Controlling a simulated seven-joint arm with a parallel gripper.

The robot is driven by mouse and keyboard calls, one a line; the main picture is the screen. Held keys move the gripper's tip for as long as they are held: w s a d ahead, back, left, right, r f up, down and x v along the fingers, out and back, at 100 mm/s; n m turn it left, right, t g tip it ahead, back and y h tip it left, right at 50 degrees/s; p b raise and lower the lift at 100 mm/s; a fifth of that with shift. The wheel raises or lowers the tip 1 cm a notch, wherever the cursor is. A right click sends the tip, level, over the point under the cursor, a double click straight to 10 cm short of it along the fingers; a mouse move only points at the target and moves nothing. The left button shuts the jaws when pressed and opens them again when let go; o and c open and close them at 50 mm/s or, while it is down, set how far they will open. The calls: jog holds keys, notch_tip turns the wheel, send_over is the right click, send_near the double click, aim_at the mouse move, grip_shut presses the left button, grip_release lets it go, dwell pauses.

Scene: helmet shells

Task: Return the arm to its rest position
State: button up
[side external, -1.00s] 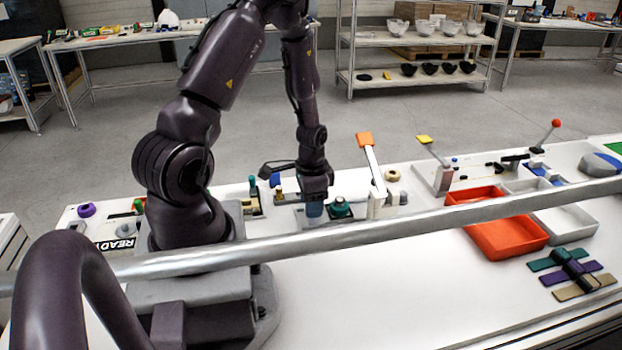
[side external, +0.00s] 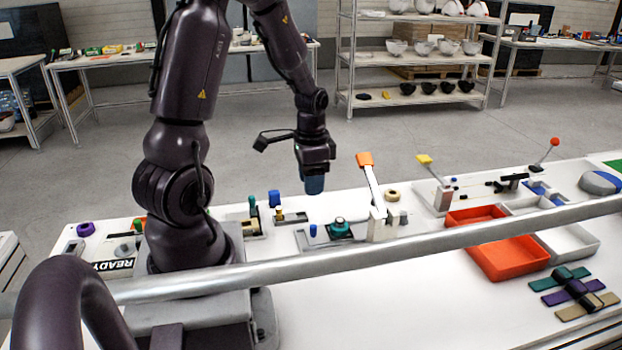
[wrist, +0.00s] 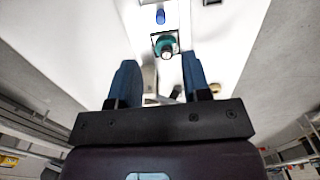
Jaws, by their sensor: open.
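My gripper (side external: 313,185) hangs above the white workbench in the side external view, pointing down with clear air under it. In the wrist view its two blue fingers (wrist: 158,85) stand apart with nothing held between them. The arm is bent, with its upper link upright over the base. Below the gripper, a teal round piece (side external: 340,228) sits on its plate, and a small blue peg (side external: 313,231) stands beside it. The teal piece (wrist: 165,46) and the blue peg (wrist: 160,16) also show in the wrist view.
An orange-topped lever (side external: 370,180) stands right of the gripper, and a yellow-topped lever (side external: 432,168) farther right. A red tray (side external: 515,258), coloured straps (side external: 572,290) and a purple knob (side external: 86,229) lie on the bench. A metal rail (side external: 400,250) crosses the foreground.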

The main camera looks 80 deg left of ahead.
jog(key=s+d+r+t, duration=0.3)
jog(key=d+r+t, duration=0.2)
jog(key=d+r, duration=1.5)
jog(key=shift+d+t, duration=0.25)
jog(key=shift+t, duration=0.05)
jog(key=shift+s, duration=0.1)
dwell(1.1)
